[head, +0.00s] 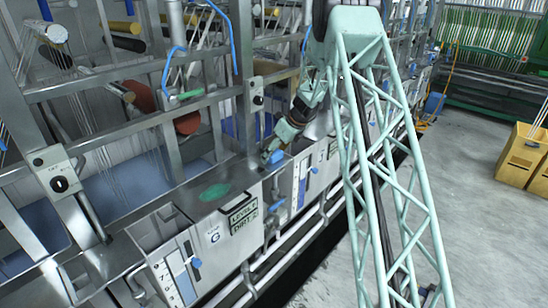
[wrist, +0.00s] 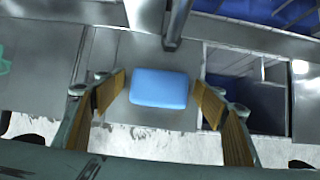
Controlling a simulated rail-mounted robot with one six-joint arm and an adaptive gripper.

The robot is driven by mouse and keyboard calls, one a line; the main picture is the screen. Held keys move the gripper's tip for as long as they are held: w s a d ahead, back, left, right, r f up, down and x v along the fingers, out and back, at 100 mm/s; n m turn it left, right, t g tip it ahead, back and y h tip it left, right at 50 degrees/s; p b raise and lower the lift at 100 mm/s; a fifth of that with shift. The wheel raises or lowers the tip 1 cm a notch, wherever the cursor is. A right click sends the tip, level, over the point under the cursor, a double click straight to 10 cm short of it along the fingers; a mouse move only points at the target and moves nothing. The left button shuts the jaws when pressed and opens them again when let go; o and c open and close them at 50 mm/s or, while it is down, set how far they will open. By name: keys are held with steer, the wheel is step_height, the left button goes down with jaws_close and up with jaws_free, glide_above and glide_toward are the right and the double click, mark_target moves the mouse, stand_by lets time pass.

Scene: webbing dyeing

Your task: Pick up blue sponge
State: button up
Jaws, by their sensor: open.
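The blue sponge (wrist: 159,87) is a rounded light-blue block lying flat on a grey metal ledge (wrist: 120,50) in the wrist view. My gripper (wrist: 158,92) is open, with one wooden-looking finger pad on each side of the sponge and a visible gap to both. The wrist view does not show clearly how high the fingers are above the ledge. In the head view the sponge (head: 276,157) is a small blue patch by my gripper (head: 272,150), partly hidden by it.
A green patch (head: 214,192) marks the metal top to the left. An upright metal post (wrist: 178,22) stands just behind the sponge. A dark open basin (wrist: 240,85) lies to its right. Yellow crates (head: 522,155) stand on the floor at far right.

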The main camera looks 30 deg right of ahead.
steer(key=shift+c, duration=0.6)
steer(key=c, duration=0.8)
steer(key=shift+o, duration=0.2)
steer(key=shift+r, duration=0.1)
steer(key=shift+r, duration=1.75)
steer(key=s+a+r+b, duration=0.1)
steer(key=s+a+b, duration=0.2)
steer(key=s, duration=1.2)
steer(key=a, duration=0.3)
steer(key=shift+r, duration=0.15)
steer(key=shift+o, duration=1.2)
steer(key=shift+w, duration=0.1)
steer(key=shift+c, duration=1.2)
steer(key=shift+a, duration=0.1)
